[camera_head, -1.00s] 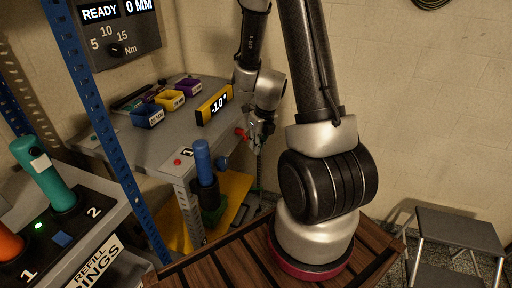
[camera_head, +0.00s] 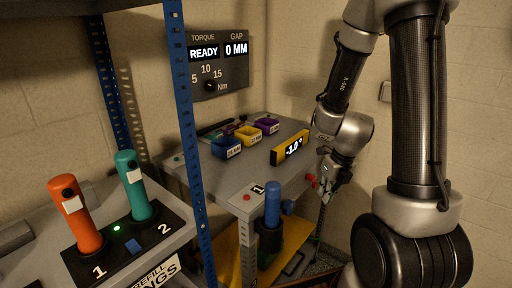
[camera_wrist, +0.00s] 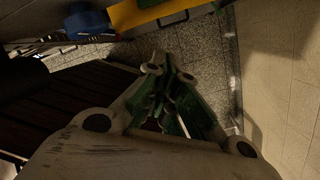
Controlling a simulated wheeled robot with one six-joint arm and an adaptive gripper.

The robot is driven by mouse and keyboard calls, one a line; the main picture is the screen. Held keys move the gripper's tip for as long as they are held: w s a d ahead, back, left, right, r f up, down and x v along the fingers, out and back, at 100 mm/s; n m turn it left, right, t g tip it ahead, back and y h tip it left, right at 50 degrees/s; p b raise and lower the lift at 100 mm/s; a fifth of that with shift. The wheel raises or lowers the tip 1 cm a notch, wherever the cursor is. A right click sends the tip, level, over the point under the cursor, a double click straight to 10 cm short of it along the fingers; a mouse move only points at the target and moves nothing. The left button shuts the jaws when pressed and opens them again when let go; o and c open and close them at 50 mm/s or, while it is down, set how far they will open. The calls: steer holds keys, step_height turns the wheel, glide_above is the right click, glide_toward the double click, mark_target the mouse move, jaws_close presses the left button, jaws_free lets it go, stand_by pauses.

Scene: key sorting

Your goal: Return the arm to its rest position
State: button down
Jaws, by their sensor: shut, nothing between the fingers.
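My arm stands at the right of the head view, its upper links raised and its wrist hanging down beside the right end of the grey bench (camera_head: 225,190). My gripper (camera_head: 325,200) points down there, apart from the bench top. In the wrist view its green-padded fingers (camera_wrist: 172,105) are together with nothing between them, above speckled floor. No key or other object is in its grasp.
Blue, yellow and purple bins (camera_head: 247,135) and a yellow display (camera_head: 290,148) reading -1.0° stand on the bench. A blue-handled tool (camera_head: 272,205) stands at its front. Orange (camera_head: 78,215) and teal (camera_head: 134,185) handles stand in a left holder. A blue post (camera_head: 185,130) rises between.

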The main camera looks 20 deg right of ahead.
steer(key=s+a+r+n+t, duration=0.1)
steer(key=s+r+n, duration=0.6)
steer(key=r+n, duration=0.5)
steer(key=s+a+r+n+t+h, duration=0.1)
steer(key=s+r+n, duration=0.6)
steer(key=n, duration=1.6)
step_height(320, 180, up, 5)
steer(key=shift+s+r+n, duration=0.2)
steer(key=shift+s+n, duration=0.05)
steer(key=shift+n, duration=0.05)
